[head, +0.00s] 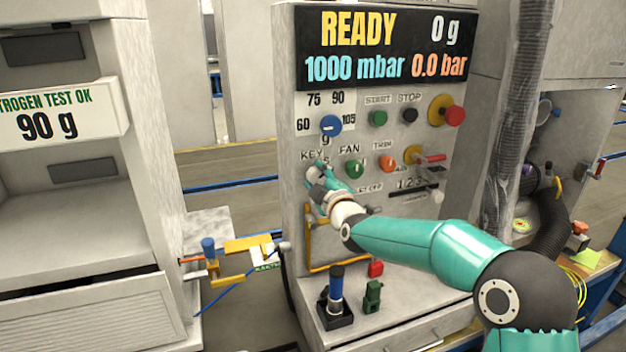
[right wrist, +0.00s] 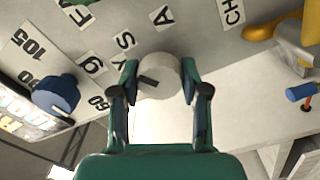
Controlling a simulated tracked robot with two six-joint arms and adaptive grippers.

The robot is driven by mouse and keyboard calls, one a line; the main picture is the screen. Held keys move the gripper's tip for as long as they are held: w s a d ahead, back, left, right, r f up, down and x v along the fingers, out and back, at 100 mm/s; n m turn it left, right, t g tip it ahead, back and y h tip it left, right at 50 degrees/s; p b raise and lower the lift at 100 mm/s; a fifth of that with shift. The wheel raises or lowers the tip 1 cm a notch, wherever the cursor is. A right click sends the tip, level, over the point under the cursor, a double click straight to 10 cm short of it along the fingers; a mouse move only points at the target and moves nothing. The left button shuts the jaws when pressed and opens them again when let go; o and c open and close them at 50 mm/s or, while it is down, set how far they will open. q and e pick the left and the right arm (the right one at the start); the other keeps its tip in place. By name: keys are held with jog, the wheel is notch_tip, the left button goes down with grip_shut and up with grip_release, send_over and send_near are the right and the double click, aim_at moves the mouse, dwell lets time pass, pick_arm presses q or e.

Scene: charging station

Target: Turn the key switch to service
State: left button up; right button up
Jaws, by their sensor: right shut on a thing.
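The key switch (right wrist: 164,77) is a pale grey round knob with a dark mark on its left side in the right wrist view. My right gripper (right wrist: 159,72) has one finger on each side of it and is shut on it. In the head view my right gripper (head: 318,173) is at the panel just below the KEY label (head: 311,155) and hides the switch there. I cannot tell which position the switch points to. My left gripper is not in view.
The control panel (head: 460,60) shows READY. A blue dial (head: 330,125) sits above the gripper, a green FAN knob (head: 354,168) and an orange TRIM knob (head: 388,163) to its right. A yellow handle (head: 335,266) is below. A blue-handled item (head: 336,290) stands on the ledge.

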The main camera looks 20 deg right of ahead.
jog(key=shift+a+f, duration=0.1)
jog(key=shift+f, duration=0.35)
jog(key=o, duration=1)
jog(key=shift+o, duration=0.7)
jog(key=shift+r, duration=0.25)
jog(key=s, duration=1.2)
jog(key=shift+d, duration=0.3)
jog(key=shift+f, duration=0.1)
